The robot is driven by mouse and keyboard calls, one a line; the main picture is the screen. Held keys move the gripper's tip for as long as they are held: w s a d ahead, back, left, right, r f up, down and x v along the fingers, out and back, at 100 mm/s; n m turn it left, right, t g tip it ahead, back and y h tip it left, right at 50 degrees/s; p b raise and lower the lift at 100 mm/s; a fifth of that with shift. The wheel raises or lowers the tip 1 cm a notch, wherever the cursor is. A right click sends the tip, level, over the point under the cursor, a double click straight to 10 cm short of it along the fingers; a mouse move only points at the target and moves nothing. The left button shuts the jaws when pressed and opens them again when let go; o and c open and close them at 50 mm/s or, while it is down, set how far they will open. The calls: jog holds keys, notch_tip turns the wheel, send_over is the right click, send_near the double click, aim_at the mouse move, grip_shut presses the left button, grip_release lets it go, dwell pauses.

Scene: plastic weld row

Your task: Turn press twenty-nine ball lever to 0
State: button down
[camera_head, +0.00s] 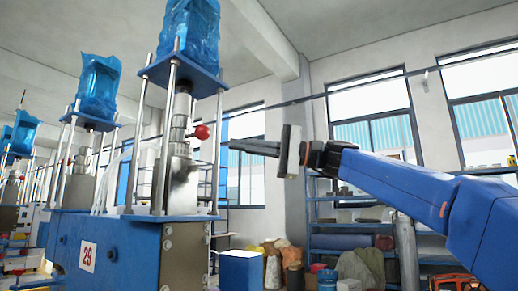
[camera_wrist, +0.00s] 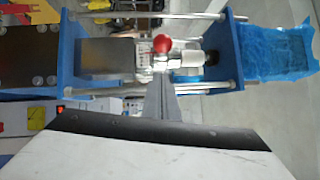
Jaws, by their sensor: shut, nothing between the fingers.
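Press twenty-nine (camera_head: 160,235) is the blue machine with the "29" label (camera_head: 88,257) on its front, at left centre of the head view. Its lever with a red ball (camera_head: 201,132) sticks out to the right of the metal column. In the wrist view the red ball (camera_wrist: 162,44) lies just beyond the fingertips, beside a chrome fitting. My gripper (camera_head: 229,144) is shut and empty, reaching in from the right at about the ball's height. Its fingers also show in the wrist view (camera_wrist: 160,86). The lever's rod is mostly hidden, and I cannot tell whether the fingertips touch the ball.
Steel guide rods (camera_head: 217,150) and a blue top plate (camera_head: 183,76) with a blue plastic-wrapped unit (camera_head: 190,35) frame the lever. More presses stand in a row to the left. Shelves (camera_head: 345,215) with sacks stand behind my arm. Open air lies right of the press.

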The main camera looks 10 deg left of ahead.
jog(key=shift+s+a+r, duration=0.25)
jog(key=shift+s+a, duration=0.6)
jog(key=shift+s, duration=0.05)
jog(key=shift+s+a+r, duration=0.2)
jog(key=shift+s+a, duration=0.6)
jog(key=shift+s, duration=0.05)
jog(key=shift+s, duration=0.1)
